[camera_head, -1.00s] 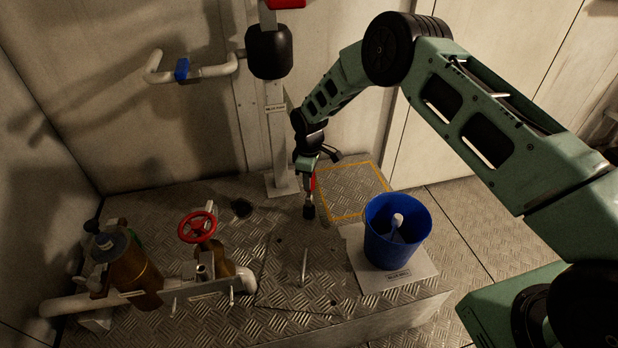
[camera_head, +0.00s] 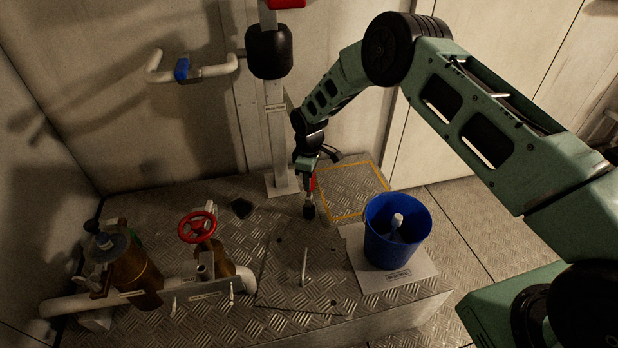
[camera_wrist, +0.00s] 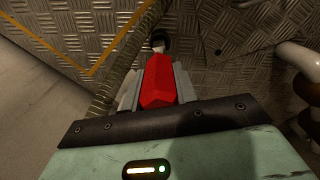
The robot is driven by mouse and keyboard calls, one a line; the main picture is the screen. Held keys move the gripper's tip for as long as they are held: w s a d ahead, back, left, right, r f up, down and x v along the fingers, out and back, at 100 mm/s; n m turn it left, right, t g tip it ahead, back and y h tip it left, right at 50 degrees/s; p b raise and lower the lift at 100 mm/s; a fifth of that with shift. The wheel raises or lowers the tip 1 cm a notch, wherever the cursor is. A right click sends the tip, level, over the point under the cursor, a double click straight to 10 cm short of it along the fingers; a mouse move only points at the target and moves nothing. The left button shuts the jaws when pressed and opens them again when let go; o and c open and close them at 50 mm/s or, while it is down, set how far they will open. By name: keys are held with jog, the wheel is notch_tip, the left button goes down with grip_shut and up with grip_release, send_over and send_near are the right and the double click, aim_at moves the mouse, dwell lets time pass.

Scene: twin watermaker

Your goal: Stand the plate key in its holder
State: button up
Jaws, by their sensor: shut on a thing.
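My gripper (camera_head: 310,178) points down over the raised deck, left of the yellow-outlined square. It is shut on the red-handled tool, which I take for the plate key (camera_head: 313,182). In the wrist view the key (camera_wrist: 158,83) shows its red body between the fingers, with a pale neck and a dark round end beyond them. In the head view the dark end hangs low over the deck; I cannot tell whether it touches. A metal bracket with an upright socket (camera_head: 205,267) stands beside the red handwheel; I cannot tell whether it is the holder.
A blue bucket (camera_head: 388,248) stands on a pale pad to the right. A pale post (camera_head: 278,150) rises behind my gripper. The red handwheel (camera_head: 197,227) and brown-bodied pipework are at the left. A small metal lever (camera_head: 305,266) stands up from the deck's front middle.

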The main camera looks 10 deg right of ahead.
jog(key=shift+f+b, duration=1.55)
jog(key=shift+f, duration=0.75)
jog(key=o, duration=0.9)
jog(key=shift+r, duration=0.15)
notch_tip(320, 180, up, 17)
jog(key=p, duration=0.3)
jog(key=shift+p, duration=0.4)
jog(key=shift+r, duration=0.1)
